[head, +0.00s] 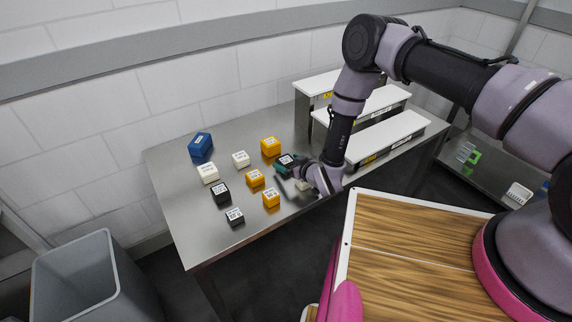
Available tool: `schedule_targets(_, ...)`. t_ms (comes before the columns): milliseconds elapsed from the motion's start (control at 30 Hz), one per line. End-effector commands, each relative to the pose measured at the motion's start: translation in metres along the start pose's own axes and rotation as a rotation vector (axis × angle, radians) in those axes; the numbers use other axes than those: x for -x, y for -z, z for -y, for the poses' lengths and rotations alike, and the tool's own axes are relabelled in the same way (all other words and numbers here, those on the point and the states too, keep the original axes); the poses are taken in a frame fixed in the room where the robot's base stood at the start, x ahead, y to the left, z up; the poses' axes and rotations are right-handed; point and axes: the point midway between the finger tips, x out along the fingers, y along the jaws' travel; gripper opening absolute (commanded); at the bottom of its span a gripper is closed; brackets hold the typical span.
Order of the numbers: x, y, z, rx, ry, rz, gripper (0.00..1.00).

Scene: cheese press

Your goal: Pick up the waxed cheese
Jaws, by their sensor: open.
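Several small labelled blocks stand on the steel table (205,242), and I cannot read which label names the waxed cheese. There are orange blocks (271,146), black blocks (221,193), white blocks (208,173) and a larger blue block (200,147). A dark teal block (286,162) is close beside my gripper (291,177), at the right of the group. My gripper is open, low over the table and pointing left. Its fingers are small here and partly hidden by the wrist, so I cannot tell whether they touch anything.
A stepped rack with white-topped shelves (388,137) stands on the table's right, behind my arm. A grey bin (75,275) is on the floor at left. A lower steel surface with a green item (471,158) is at far right. The table's front left is clear.

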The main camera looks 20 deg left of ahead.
Motion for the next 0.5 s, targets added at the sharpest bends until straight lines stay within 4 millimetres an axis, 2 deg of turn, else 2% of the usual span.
schedule_targets(67,0.0002,0.0,0.0,0.0,0.0,0.0,0.96)
schedule_targets(200,0.0003,0.0,-0.0001,0.0,0.0,0.0,0.43)
schedule_targets(300,0.0003,0.0004,-0.0001,0.0,0.0,-0.001,0.11)
schedule_targets(500,0.0005,0.0008,0.0,0.0,0.0,-0.001,0.11)
